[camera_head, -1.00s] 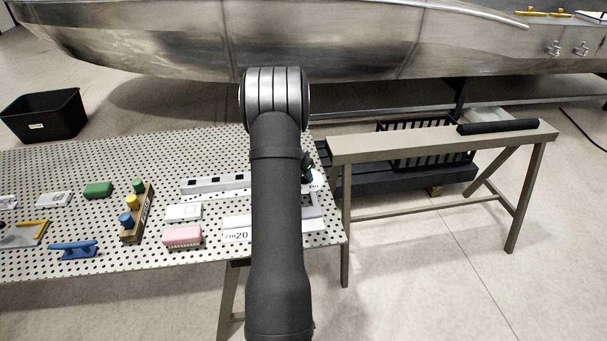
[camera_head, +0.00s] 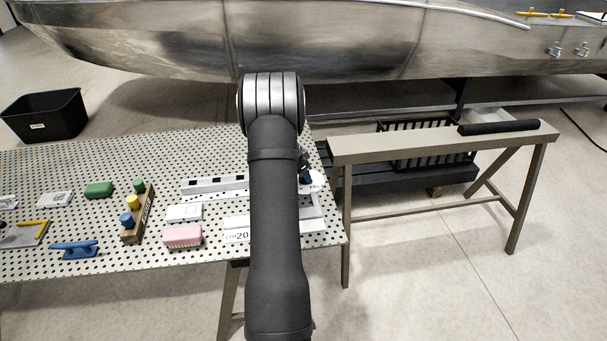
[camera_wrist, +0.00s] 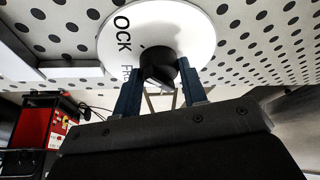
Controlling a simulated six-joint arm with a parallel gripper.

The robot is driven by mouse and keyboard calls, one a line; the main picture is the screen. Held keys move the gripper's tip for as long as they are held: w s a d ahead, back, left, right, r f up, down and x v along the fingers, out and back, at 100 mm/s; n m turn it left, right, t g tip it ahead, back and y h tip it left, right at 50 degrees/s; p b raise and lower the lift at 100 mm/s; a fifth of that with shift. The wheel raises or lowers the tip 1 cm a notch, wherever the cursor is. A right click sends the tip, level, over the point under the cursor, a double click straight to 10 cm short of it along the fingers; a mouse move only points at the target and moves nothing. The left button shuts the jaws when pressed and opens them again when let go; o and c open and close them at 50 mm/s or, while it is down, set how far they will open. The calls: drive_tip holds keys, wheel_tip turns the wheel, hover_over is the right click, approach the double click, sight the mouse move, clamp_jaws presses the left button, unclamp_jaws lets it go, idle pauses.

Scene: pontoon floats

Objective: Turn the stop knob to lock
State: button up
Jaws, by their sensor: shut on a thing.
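The stop knob (camera_wrist: 157,64) is black and sits at the middle of a white round dial plate (camera_wrist: 185,16) in the wrist view. The letters "OCK" and part of a second word starting "FR" show on the plate's left side. My gripper (camera_wrist: 160,70) has its two dark blue fingers closed on the knob's sides. Which mark the knob points at cannot be told. In the head view the dial plate (camera_head: 317,181) shows at the bench's right end, partly behind my arm. My gripper (camera_head: 305,165) is mostly hidden there.
The perforated bench (camera_head: 100,158) holds a pale rail (camera_head: 200,187), a pink brush-like block (camera_head: 183,237), a wooden block with coloured knobs (camera_head: 139,215) and a blue cleat (camera_head: 74,250). A trestle (camera_head: 400,148) stands right, a metal hull (camera_head: 330,45) behind.

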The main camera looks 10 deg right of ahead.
drive_tip(key=o, duration=1)
drive_tip(key=shift+c, duration=0.2)
drive_tip(key=shift+r, duration=0.1)
drive_tip(key=v, duration=1.7)
drive_tip(key=x, duration=1.7)
